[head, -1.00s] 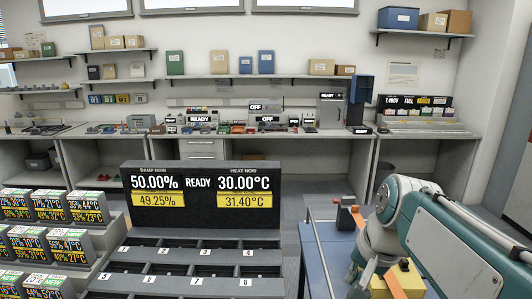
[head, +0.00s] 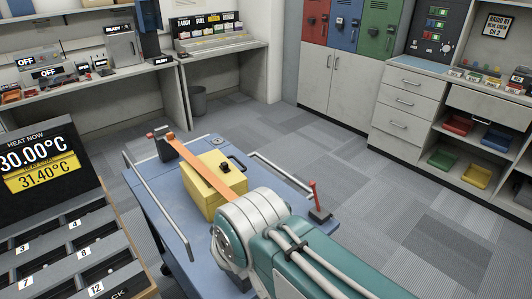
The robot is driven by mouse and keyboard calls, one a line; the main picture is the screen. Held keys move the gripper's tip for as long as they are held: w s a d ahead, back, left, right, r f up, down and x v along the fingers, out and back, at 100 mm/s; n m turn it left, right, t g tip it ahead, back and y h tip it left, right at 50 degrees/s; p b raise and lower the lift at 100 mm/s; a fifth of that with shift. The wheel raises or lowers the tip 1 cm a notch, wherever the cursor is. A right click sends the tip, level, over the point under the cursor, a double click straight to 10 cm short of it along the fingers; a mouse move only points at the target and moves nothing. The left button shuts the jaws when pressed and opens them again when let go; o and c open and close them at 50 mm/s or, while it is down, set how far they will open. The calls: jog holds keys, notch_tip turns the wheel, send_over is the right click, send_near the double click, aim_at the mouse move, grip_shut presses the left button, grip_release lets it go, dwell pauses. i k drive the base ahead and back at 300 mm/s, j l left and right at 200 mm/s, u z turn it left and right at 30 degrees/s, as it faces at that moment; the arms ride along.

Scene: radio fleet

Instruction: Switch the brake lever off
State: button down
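A red lever (head: 314,195) stands nearly upright on a dark base at the right corner of a blue cart top (head: 150,195). It looks like the brake lever; I see no readable label on it. A dark block with a red knob (head: 151,134) sits at the cart's far left corner. My arm, with a white joint and teal link, reaches over the near part of the cart. My gripper is not visible in this view, so its opening and contents do not show.
A yellow box (head: 213,180) with an orange strap (head: 196,168) lies on the cart. A metal rail (head: 158,205) runs along the cart's left edge. A numbered slot rack (head: 60,250) stands close at the left. Grey floor (head: 390,220) is open right of the cart.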

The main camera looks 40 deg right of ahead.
aim_at(311, 184)
jog(key=k+l+z, duration=0.2)
jog(key=l+z, duration=0.25)
jog(key=k+l+z, duration=0.15)
jog(key=l+z, duration=0.15)
jog(key=z, duration=0.15)
jog(key=i+l+u, duration=0.25)
jog(key=i+l, duration=0.1)
jog(key=i, duration=0.1)
